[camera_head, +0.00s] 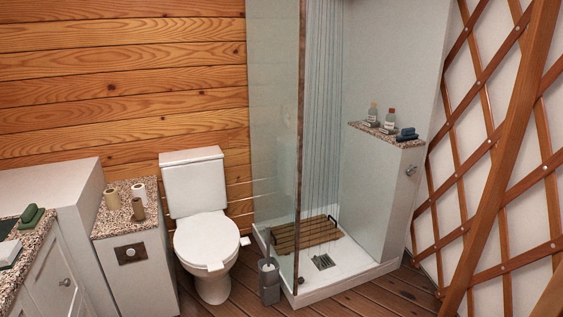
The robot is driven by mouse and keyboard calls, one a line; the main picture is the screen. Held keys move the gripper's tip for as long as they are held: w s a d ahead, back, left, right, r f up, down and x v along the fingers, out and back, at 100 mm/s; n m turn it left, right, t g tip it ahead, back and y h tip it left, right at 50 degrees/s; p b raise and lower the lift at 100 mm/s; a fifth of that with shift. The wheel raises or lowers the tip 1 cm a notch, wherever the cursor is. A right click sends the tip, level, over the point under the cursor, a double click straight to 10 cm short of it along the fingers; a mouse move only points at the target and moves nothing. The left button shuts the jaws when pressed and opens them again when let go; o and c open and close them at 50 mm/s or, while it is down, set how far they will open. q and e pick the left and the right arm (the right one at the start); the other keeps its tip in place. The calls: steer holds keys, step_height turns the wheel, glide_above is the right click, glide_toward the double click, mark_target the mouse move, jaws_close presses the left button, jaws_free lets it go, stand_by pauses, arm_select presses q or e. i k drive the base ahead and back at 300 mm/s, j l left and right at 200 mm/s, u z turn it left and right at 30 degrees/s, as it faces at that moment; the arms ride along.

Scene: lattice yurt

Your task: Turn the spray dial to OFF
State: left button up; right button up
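A small round chrome knob (411,170), which looks like the spray dial, is on the end face of the low shower wall at the right. It is too small to read any marking or its setting. Thin pale vertical lines (322,110), which look like falling water, run down inside the shower onto a wooden slatted mat (305,233). Neither of my grippers is in view.
A glass panel (275,130) closes the shower's left side. Bottles (390,118) stand on the wall's speckled ledge (375,136).

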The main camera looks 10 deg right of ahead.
mark_target(411, 171)
steer(key=i+j+z, duration=0.1)
steer(key=i+z, duration=0.35)
steer(key=i+j+z, duration=0.2)
steer(key=i+z, duration=0.2)
steer(key=i+j+z, duration=0.45)
steer(key=i+z, duration=0.45)
steer(key=i, duration=0.25)
